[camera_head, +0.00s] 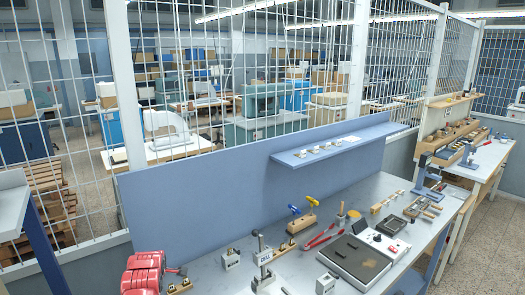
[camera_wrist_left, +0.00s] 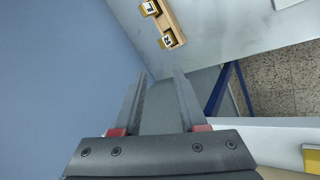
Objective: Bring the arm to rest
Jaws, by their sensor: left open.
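My left gripper (camera_wrist_left: 160,76) shows in the left wrist view, with its two grey fingers apart and nothing between them. It is beside a blue panel (camera_wrist_left: 60,70) and apart from the wooden block with small stamped pieces (camera_wrist_left: 163,24) on the grey table top (camera_wrist_left: 225,30). Neither arm shows in the head view. My right gripper is in neither view.
The workbench (camera_head: 225,272) carries a red object (camera_head: 143,274), a dark plate device (camera_head: 354,261), red pliers (camera_head: 320,236) and a wooden holder with yellow and blue handles (camera_head: 301,223). A blue back panel (camera_head: 215,205) with a shelf (camera_head: 330,150) stands behind it.

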